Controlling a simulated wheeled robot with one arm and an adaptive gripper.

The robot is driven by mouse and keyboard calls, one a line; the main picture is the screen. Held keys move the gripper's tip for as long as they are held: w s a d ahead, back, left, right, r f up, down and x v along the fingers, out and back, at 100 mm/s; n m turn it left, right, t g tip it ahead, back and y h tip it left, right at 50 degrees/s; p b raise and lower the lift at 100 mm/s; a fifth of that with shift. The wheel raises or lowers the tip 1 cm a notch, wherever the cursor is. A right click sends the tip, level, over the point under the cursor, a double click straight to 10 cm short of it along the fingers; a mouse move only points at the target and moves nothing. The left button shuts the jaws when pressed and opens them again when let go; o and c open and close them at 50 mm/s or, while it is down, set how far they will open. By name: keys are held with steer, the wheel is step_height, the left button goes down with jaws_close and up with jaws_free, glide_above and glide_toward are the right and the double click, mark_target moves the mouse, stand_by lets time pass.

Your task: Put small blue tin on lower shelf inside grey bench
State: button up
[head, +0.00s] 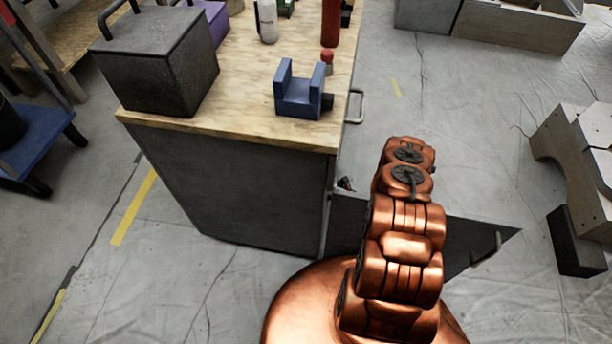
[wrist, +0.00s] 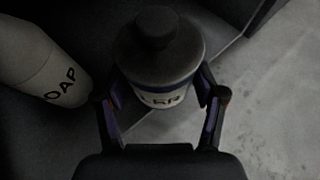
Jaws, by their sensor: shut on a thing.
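In the wrist view my gripper (wrist: 162,97) is shut on a round container with a knob-like cap and a pale label band, taken as the small blue tin (wrist: 160,62). It looks dark grey with a bluish band; the dim light hides its true colour. The grey bench (head: 245,190) stands left of my arm in the head view, with a wooden top and its door (head: 455,235) swung open. The bench's inside and the tin are hidden in the head view. The wrist view shows dark surfaces around the tin; I cannot tell whether it touches a shelf.
On the bench top are a dark metal box (head: 160,65), a blue block (head: 300,95) and a red-topped item (head: 327,60). A wooden piece (head: 585,150) stands at right. Floor between is clear.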

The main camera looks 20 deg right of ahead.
steer(key=w, duration=0.2)
steer(key=w+a, duration=0.1)
steer(key=w, duration=0.2)
steer(key=w+a+b, duration=0.1)
steer(key=w, duration=0.2)
steer(key=shift+w+a, duration=0.15)
steer(key=shift+a, duration=0.05)
steer(key=w, duration=0.1)
steer(key=w+a+b, duration=0.1)
steer(key=w, duration=0.1)
steer(key=shift+f, duration=0.75)
steer(key=shift+f, duration=0.2)
steer(key=o, duration=1.5)
steer(key=shift+r, duration=0.1)
